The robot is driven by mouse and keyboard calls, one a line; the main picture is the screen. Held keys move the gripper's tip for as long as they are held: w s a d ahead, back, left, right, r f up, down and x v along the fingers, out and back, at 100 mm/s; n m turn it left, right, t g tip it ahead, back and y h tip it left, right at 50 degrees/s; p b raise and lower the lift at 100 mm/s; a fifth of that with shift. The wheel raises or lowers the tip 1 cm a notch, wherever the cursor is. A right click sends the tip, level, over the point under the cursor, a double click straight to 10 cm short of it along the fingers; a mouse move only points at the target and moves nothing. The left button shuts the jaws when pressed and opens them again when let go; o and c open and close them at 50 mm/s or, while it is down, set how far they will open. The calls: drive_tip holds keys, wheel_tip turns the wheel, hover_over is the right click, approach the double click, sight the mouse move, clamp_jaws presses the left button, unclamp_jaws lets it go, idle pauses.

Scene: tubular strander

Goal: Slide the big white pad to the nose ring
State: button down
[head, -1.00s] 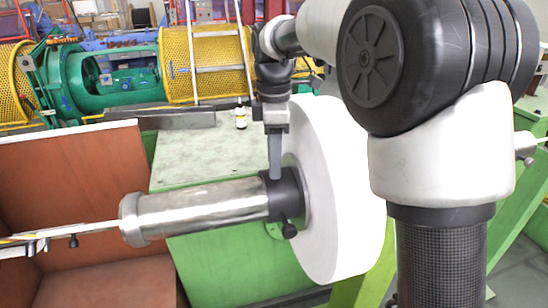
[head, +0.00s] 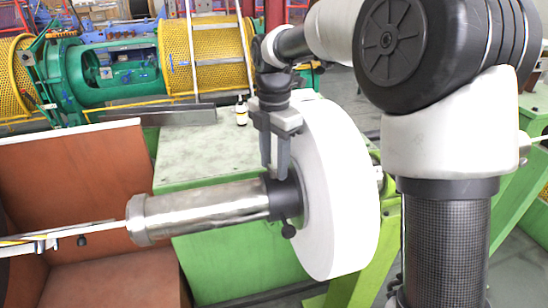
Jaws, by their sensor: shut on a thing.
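The big white pad (head: 338,190) is a thick white disc, standing upright around the horizontal shaft at its right end. A dark collar (head: 283,198) with a black knob sits against its left face. The bare silver barrel (head: 205,208) runs left from the collar to a wider metal ring (head: 137,220), which may be the nose ring. My gripper (head: 276,178) points down just left of the pad, with its fingertips at the top of the dark collar. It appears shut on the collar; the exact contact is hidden.
A thin rod (head: 70,234) continues left from the barrel, with a clamp on it. A brown panelled bin (head: 75,180) is at left. A green bench (head: 205,150) stands behind, with a small bottle (head: 241,112). Green and yellow machinery fills the back.

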idle(0.3)
drive_tip(key=shift+a, duration=0.1)
drive_tip(key=s+a, duration=0.1)
drive_tip(key=a, duration=0.2)
drive_tip(key=s+a+p, duration=0.1)
drive_tip(key=a, duration=0.2)
drive_tip(key=s+a+p, duration=0.1)
drive_tip(key=a, duration=0.3)
drive_tip(key=shift+w+d, duration=0.1)
drive_tip(key=c, duration=1.1)
unclamp_jaws()
drive_tip(key=shift+d, duration=0.15)
wheel_tip(320, 180, up, 18)
drive_tip(key=shift+f+p, duration=0.25)
drive_tip(key=shift+p, duration=0.35)
